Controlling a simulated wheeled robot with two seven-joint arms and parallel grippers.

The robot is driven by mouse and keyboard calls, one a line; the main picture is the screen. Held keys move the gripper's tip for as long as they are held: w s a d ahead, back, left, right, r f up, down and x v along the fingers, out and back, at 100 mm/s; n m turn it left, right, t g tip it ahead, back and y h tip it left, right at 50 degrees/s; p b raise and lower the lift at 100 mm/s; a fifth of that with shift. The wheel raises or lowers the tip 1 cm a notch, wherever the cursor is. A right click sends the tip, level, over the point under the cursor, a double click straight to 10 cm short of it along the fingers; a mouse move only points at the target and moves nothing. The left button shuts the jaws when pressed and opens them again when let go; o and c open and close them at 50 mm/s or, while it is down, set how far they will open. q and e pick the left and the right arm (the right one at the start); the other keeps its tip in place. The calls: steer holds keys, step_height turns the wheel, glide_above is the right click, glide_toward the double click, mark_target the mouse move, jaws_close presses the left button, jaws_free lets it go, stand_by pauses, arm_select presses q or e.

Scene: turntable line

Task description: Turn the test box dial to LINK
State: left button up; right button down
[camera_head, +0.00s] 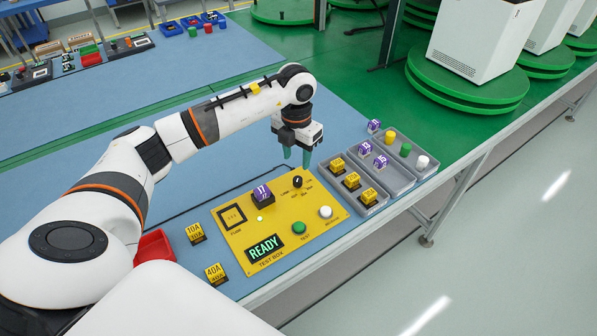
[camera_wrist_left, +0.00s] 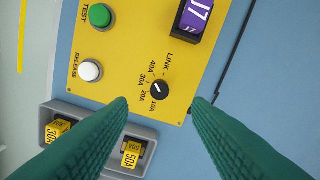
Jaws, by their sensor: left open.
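The yellow test box (camera_head: 240,240) lies on the blue bench, its screen (camera_head: 264,248) reading READY. Its black dial (camera_head: 297,182) has a white pointer line. In the left wrist view the dial (camera_wrist_left: 159,89) is ringed by the labels LINK, 40A, 30A, 20A and 10A; which label the pointer marks is hard to tell. My left gripper (camera_head: 297,157) is open and empty, above the bench by the dial's far side. In the wrist view its green fingers (camera_wrist_left: 160,103) are spread, the dial between and just beyond the tips. No contact shows. My right gripper is out of view.
A purple J7 block (camera_head: 261,193) sits in the box. Green TEST (camera_head: 299,228) and white RELEASE (camera_head: 325,212) buttons stand near the dial. Grey trays (camera_head: 388,187) with yellow, purple and other pieces lie right of it. Yellow 10A (camera_head: 195,232) and 40A (camera_head: 215,272) blocks stand left.

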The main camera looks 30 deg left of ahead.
mark_target(298, 178)
arm_select(q)
step_height(298, 178, down, 6)
steer(key=shift+w+d+f+p, duration=0.1)
steer(key=shift+w+f+p, duration=0.1)
steer(key=shift+p, duration=0.1)
steer(key=shift+f, duration=0.75)
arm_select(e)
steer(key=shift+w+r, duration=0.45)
arm_select(q)
steer(key=shift+c, duration=0.6)
jaws_close()
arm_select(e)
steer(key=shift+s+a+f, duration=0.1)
